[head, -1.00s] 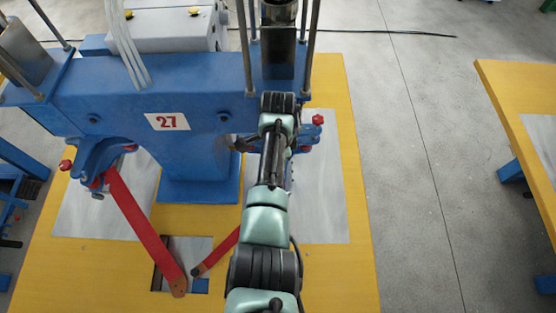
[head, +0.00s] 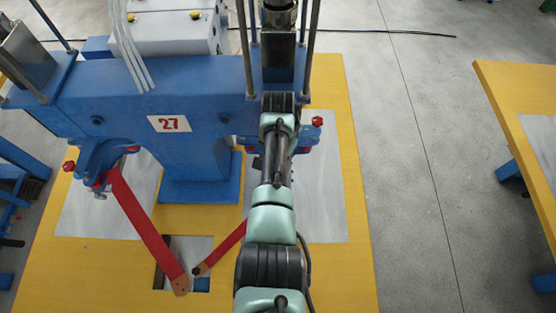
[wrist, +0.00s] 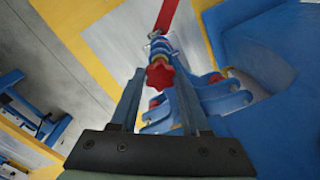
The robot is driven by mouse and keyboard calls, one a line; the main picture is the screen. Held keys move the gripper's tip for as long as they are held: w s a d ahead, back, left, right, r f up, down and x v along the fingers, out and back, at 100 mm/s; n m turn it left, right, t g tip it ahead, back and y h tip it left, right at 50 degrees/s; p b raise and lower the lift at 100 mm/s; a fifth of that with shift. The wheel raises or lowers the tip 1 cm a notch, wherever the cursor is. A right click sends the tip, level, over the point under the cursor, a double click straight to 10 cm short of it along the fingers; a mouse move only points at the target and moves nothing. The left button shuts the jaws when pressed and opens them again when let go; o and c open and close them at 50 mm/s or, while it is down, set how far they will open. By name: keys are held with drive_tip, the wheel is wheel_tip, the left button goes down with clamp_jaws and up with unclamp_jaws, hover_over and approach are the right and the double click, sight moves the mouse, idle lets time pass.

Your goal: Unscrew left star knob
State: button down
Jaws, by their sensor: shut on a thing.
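In the wrist view a red star knob (wrist: 160,76) sits between the two fingertips of my gripper (wrist: 158,80), which is shut on it. The knob is on a blue clamp bracket (wrist: 210,100), with a red strap (wrist: 167,15) beyond. In the head view my own arm hides the gripper and the held knob. One red star knob (head: 69,166) shows free at the far left of the left clamp (head: 105,158). Another (head: 317,121) shows to the right of my arm. I cannot tell from the head view exactly which knob is held.
The blue machine frame (head: 150,95) marked 27 stands on the yellow table (head: 358,200). Two red straps (head: 145,228) meet near an opening in the tabletop. Vertical rods (head: 313,40) rise close to my arm. Another yellow table (head: 505,100) stands right, across open grey floor.

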drive_tip(key=shift+r+p, duration=1)
drive_tip(key=shift+r, duration=0.95)
